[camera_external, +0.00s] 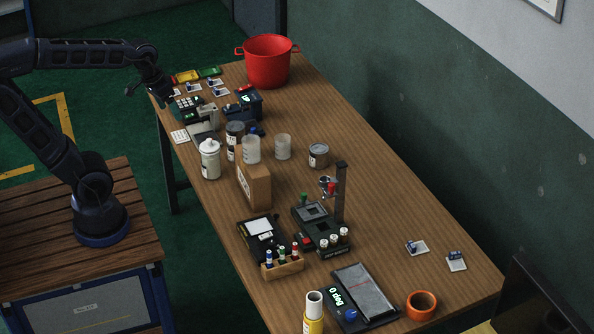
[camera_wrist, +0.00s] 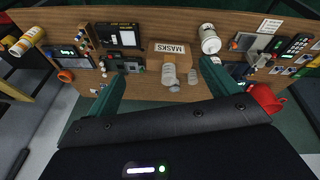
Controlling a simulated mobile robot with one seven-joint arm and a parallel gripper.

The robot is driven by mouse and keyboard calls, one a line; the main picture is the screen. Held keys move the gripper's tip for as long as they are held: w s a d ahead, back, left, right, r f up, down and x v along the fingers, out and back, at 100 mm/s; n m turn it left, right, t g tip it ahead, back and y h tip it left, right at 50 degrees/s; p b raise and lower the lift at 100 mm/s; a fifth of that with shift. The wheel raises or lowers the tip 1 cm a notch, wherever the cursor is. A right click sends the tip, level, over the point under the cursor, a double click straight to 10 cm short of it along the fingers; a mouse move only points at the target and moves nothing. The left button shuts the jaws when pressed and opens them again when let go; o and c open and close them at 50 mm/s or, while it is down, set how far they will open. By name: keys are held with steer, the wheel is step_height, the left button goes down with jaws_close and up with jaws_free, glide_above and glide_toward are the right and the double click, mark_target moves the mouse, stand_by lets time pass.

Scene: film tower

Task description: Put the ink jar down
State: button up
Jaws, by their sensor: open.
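My gripper (camera_external: 151,96) is open and empty, above the far left edge of the table (camera_external: 372,190). Its two fingers spread wide in the wrist view (camera_wrist: 162,70), with nothing held between them. Two labelled containers could be the ink jar, and I cannot tell which: a dark jar (camera_external: 235,130) behind the white spray bottle (camera_external: 209,160), and a squat grey can (camera_external: 318,155) with a pale label. Both stand on the table, apart from my gripper.
A brown box (camera_external: 255,183), marked MASKS in the wrist view (camera_wrist: 168,48), stands mid-table. Another frosted cup (camera_external: 283,147) is near it. A red pot (camera_external: 268,62) is at the far end. A black stand (camera_external: 340,190) rises mid-table. The right middle is clear.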

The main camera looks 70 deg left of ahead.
steer(key=shift+s+d+r+m+t, duration=0.2)
steer(key=shift+s+d+m, duration=0.25)
steer(key=shift+s, duration=0.35)
steer(key=shift+s+d+r+m+t, duration=0.1)
steer(key=shift+s+d+m+t, duration=0.1)
steer(key=shift+s+m, duration=0.5)
steer(key=shift+s+d+r+m+t, duration=0.1)
steer(key=shift+s+d+m+t, duration=0.2)
steer(key=shift+s, duration=0.65)
